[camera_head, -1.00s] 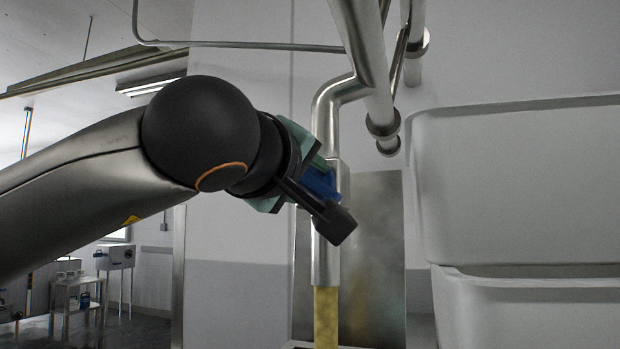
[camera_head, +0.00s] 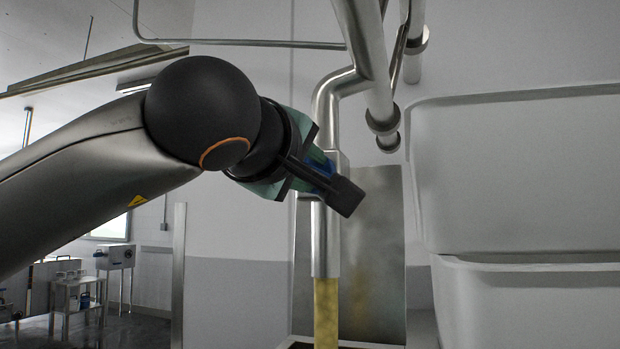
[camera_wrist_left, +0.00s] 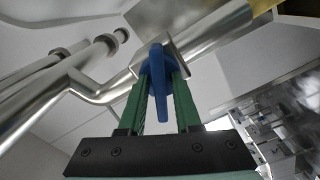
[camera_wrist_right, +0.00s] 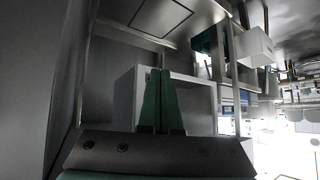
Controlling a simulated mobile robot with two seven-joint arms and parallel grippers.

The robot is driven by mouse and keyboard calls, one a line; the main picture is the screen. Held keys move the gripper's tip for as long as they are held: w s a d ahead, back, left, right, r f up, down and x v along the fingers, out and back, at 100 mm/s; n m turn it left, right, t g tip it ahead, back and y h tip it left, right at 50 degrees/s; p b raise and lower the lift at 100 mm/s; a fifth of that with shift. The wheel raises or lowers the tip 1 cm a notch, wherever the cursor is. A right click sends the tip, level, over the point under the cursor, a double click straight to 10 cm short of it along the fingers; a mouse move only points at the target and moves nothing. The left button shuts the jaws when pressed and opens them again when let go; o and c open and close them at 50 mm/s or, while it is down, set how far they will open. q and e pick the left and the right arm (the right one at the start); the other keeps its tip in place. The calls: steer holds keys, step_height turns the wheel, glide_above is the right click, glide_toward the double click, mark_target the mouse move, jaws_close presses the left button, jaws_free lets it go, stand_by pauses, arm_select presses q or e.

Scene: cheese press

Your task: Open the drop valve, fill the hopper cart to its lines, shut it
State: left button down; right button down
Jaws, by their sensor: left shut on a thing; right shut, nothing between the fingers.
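My left gripper (camera_head: 322,172) is at the steel drop pipe (camera_head: 326,240). In the left wrist view its green fingers (camera_wrist_left: 163,85) are shut on the blue valve handle (camera_wrist_left: 157,60), which sits against the pipe. In the head view the handle (camera_head: 321,160) is mostly hidden by the gripper. A yellow stream (camera_head: 326,312) comes out of the pipe's lower end and leaves the picture at the bottom. The hopper cart and its lines cannot be made out. My right gripper (camera_wrist_right: 160,90) shows only in its wrist view, shut and empty.
Large white tubs (camera_head: 520,190) stand stacked close on the right. Thick steel pipes (camera_head: 365,60) run overhead. A steel panel (camera_head: 375,260) is behind the drop pipe. A small table (camera_head: 75,300) stands far back left, beyond open floor.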

arm_select(q)
steer(key=n+b, duration=0.2)
steer(key=n, duration=0.1)
steer(key=shift+f, duration=0.15)
steer(key=shift+d+n+b, duration=0.1)
steer(key=shift+n+b, duration=0.5)
steer(key=shift+n, duration=0.6)
steer(key=c, duration=0.9)
jaws_free()
steer(key=shift+r, duration=0.2)
steer(key=shift+o, duration=0.2)
